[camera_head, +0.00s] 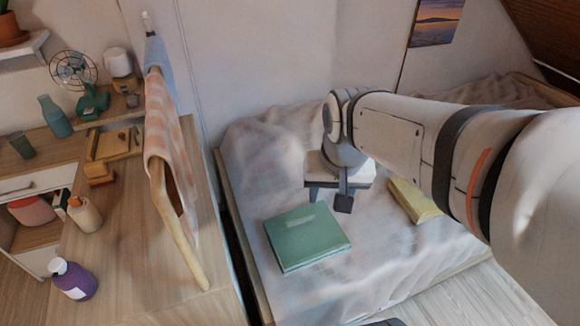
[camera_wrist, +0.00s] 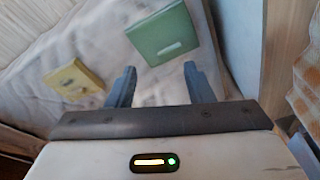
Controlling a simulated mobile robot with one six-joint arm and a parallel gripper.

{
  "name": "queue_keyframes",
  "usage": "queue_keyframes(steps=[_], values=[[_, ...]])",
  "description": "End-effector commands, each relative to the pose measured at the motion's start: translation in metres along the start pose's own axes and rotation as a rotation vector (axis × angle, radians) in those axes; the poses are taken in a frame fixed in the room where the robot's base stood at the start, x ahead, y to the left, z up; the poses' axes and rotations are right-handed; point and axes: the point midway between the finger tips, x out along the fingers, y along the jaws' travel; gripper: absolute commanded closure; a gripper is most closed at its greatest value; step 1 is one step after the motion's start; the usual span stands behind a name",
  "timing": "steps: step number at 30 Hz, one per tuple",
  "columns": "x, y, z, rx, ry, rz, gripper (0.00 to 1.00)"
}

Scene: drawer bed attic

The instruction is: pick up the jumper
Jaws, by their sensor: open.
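A flat, square green item (camera_head: 300,240) lies on the bed, with a small paler patch on top. It also shows in the wrist view (camera_wrist: 163,35), beyond the fingertips. A smaller yellow item (camera_head: 416,202) lies on the bed to its right, partly hidden by my arm; it shows at the left in the wrist view (camera_wrist: 74,80). Either could be folded cloth; I cannot tell for certain which is the jumper. My gripper (camera_head: 329,200) is open and empty, over the bed behind the green item. In the wrist view its two fingers (camera_wrist: 160,72) stand apart.
The bed (camera_head: 370,285) has a pale rumpled cover with free room around both items. On the left, a wooden desk (camera_head: 130,270) holds a purple bottle (camera_head: 74,282), a fan (camera_head: 74,70) and other small things. A checked cloth (camera_head: 172,140) hangs on a wooden frame beside the bed.

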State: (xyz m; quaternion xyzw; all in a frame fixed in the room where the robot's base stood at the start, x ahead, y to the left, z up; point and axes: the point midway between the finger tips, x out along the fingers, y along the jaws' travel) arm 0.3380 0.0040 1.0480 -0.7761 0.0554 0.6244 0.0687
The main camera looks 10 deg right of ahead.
Motion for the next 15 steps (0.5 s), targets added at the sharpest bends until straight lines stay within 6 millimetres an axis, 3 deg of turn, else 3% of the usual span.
queue_keyframes(steps=[1,8,15], values=[[0.037,-0.002,-0.011,0.073,-0.021,0.005,0.53],[0.145,-0.014,-0.079,0.487,-0.089,0.04,0.53],[0.27,-0.024,-0.137,0.894,-0.142,0.102,0.53]])
